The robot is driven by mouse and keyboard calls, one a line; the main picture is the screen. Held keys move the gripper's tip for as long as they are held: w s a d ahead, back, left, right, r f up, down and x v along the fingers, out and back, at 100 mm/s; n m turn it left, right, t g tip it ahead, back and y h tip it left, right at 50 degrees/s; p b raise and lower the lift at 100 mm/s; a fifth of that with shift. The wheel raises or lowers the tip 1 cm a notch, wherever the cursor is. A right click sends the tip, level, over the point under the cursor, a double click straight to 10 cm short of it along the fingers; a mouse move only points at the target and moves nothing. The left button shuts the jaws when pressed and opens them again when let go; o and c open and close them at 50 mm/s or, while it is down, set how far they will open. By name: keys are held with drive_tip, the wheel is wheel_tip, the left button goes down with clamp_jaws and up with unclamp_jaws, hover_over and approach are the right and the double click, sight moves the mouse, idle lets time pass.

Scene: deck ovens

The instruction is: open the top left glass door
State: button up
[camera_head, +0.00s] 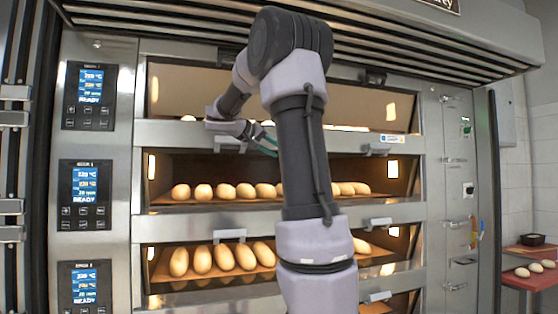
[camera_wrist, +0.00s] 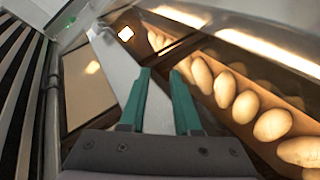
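The top deck of the oven has a wide glass front (camera_head: 195,90), which looks closed, with a beige reflection; my arm hides its middle. A pale handle (camera_head: 228,145) sits on the metal strip below its left half. My gripper (camera_head: 268,143) is in front of that strip, just right of the left handle, partly hidden by my arm. In the wrist view my gripper (camera_wrist: 160,75) shows two green fingers standing apart with nothing between them. They point at a metal strip (camera_wrist: 122,75) beside the glass. No handle shows clearly between the fingers.
Another handle (camera_head: 381,148) is on the right of the same strip. Lower decks hold rows of loaves (camera_head: 245,191), also seen in the wrist view (camera_wrist: 245,105). Control panels (camera_head: 90,96) line the left. A slatted hood (camera_head: 180,22) overhangs above. A red side table (camera_head: 530,280) stands at right.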

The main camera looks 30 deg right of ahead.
drive_tip(key=shift+s+a+f+y, duration=0.1)
drive_tip(key=shift+s+f+y, duration=0.45)
drive_tip(key=shift+f, duration=0.35)
drive_tip(key=shift+s+a+f+y, duration=0.1)
drive_tip(key=shift+s+f+y, duration=0.45)
drive_tip(key=shift+f, duration=0.3)
